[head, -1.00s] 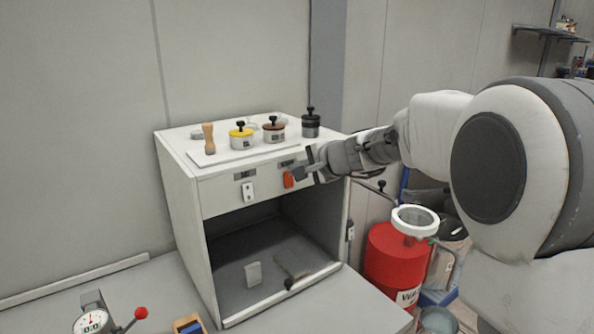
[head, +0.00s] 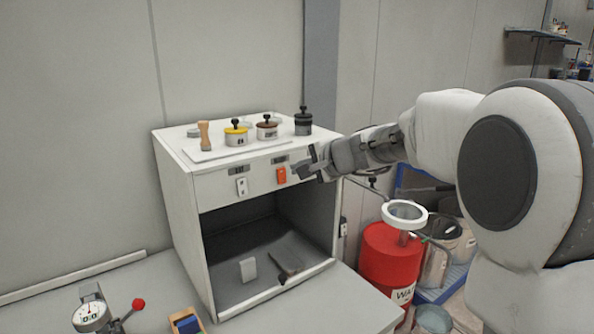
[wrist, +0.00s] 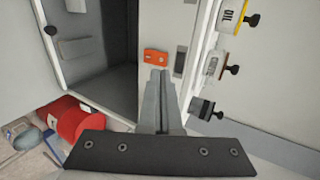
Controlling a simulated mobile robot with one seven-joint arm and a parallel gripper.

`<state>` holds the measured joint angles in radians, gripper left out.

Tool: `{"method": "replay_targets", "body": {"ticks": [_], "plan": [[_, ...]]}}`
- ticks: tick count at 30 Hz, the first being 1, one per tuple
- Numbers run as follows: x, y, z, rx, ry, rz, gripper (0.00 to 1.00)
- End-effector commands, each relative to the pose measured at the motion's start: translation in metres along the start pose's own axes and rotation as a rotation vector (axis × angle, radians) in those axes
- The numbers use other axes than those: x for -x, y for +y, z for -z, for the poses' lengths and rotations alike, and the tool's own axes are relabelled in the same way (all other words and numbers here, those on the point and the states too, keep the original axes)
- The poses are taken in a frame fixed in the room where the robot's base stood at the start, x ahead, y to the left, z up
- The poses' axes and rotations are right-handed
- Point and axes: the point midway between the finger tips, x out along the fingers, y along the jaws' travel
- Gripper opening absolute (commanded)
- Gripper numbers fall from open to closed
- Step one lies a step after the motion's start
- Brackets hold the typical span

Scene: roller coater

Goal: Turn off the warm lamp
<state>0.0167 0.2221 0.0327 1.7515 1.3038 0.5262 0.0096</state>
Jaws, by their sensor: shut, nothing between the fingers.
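The white light cabinet (head: 182,215) stands on the bench with an open dark front. Two rocker switches sit on its upper front panel: a white one (head: 242,187) on the left and an orange one (head: 281,175) on the right. Small dark labels above them are too blurred to read. My gripper (head: 296,169) is shut and empty, just right of the orange switch and apparently a little clear of it. In the wrist view, the orange switch (wrist: 156,57) shows just beyond the closed fingertips (wrist: 158,73). No lit lamp is directly visible.
A yellow-lidded tin (head: 236,136), a brown-lidded tin (head: 267,130), a dark jar (head: 303,123) and a wooden-handled tool (head: 204,136) stand on the cabinet top. A red drum (head: 388,262) is at the right. A dial gauge (head: 91,313) is at front left.

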Motion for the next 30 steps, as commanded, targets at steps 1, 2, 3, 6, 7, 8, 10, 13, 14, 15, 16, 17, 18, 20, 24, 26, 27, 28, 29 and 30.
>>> {"method": "replay_targets", "body": {"ticks": [1, 2, 3, 6, 7, 8, 10, 13, 14, 15, 16, 17, 18, 20, 24, 26, 27, 28, 29, 30], "plan": [[0.013, -0.004, 0.001, 0.005, 0.003, 0.005, 0.00], [0.020, -0.006, 0.001, 0.003, 0.003, 0.005, 0.00], [0.029, -0.007, 0.001, 0.004, 0.005, 0.004, 0.00], [0.050, -0.011, 0.001, 0.003, 0.004, 0.004, 0.00], [0.056, -0.012, 0.000, 0.003, 0.003, 0.004, 0.00], [0.061, -0.013, 0.000, 0.004, 0.003, 0.004, 0.00], [0.073, -0.015, 0.000, 0.003, 0.002, 0.003, 0.00], [0.086, -0.018, 0.001, 0.001, 0.003, 0.003, 0.00], [0.089, -0.018, 0.001, 0.002, 0.002, 0.002, 0.00], [0.092, -0.019, 0.000, 0.002, 0.002, 0.001, 0.00], [0.094, -0.019, 0.000, 0.002, 0.002, 0.001, 0.00], [0.096, -0.019, 0.000, 0.001, 0.002, 0.001, 0.00], [0.097, -0.020, 0.000, 0.001, 0.001, 0.001, 0.00], [0.098, -0.020, 0.000, 0.000, 0.001, 0.000, 0.00], [0.098, -0.020, 0.000, 0.000, 0.000, 0.000, 0.00], [0.098, -0.020, 0.000, 0.000, 0.000, 0.000, 0.00], [0.098, -0.020, 0.000, 0.000, 0.000, 0.000, 0.00], [0.098, -0.020, 0.000, 0.001, 0.000, 0.000, 0.00], [0.099, -0.020, -0.001, 0.003, 0.000, -0.001, 0.00], [0.100, -0.018, -0.002, 0.010, -0.001, -0.005, 0.00]]}}
